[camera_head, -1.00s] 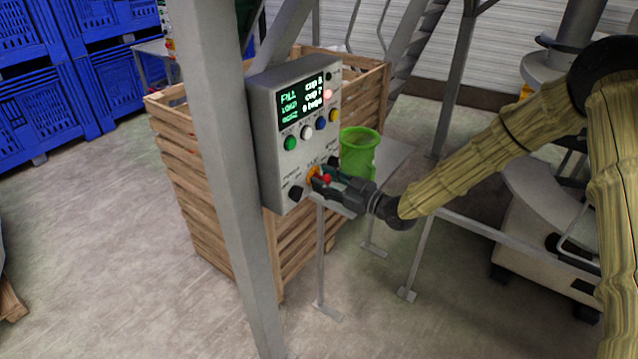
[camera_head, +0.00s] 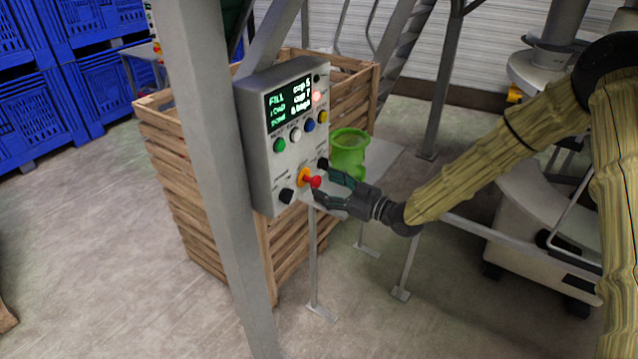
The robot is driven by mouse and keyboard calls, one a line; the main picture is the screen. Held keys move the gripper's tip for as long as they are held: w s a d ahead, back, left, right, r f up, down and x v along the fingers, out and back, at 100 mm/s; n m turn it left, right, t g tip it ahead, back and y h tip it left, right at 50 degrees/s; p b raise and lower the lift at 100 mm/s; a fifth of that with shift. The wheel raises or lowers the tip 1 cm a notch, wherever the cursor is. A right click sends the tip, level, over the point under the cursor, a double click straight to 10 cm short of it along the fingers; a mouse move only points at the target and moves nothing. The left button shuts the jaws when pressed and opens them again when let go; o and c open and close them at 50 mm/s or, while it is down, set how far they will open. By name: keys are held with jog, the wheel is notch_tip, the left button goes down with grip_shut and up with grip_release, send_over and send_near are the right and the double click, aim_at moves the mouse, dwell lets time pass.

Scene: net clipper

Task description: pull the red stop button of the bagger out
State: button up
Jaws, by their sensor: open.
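The red stop button (camera_head: 315,182) sticks out from a yellow-orange ring (camera_head: 304,175) low on the grey control box (camera_head: 262,165) of the bagger. Its red head stands clear of the ring on a visible stem. My gripper (camera_head: 324,190) is open in front of the box, with its dark fingers spread to either side of the button head. The fingers look apart from the button; the exact gap is hard to tell. A lit screen (camera_head: 289,102) shows green and white text.
Black knobs (camera_head: 287,195) flank the button, and coloured buttons (camera_head: 279,146) sit above it. A grey post (camera_head: 215,180) stands left of the box. A wooden crate (camera_head: 180,190) and green bucket (camera_head: 349,150) are behind. Open floor (camera_head: 430,310) lies at front right.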

jog(key=v, duration=0.8)
jog(key=shift+d, duration=0.15)
jog(key=shift+s, duration=0.1)
jog(key=s+d+f+m+g+h+b, duration=0.15)
jog(key=s+f+m+h, duration=0.25)
jog(key=s+f, duration=0.65)
jog(key=s+f+m+g+h, duration=0.2)
jog(key=s+f+m+h, duration=0.25)
jog(key=f, duration=1.05)
jog(key=s+d+f+m+g+h, duration=0.2)
jog(key=s+d+f, duration=0.1)
jog(key=s, duration=0.6)
jog(key=s+d+f+m+g+h+b, duration=0.1)
jog(key=s+d+f+g+h, duration=0.1)
jog(key=s, duration=0.8)
jog(key=s+d+f+m+g+h, duration=0.2)
jog(key=s+f, duration=0.4)
jog(key=s, duration=0.4)
jog(key=shift+d+f+m+g, duration=0.35)
jog(key=shift+d+g, duration=0.2)
jog(key=shift+d, duration=0.65)
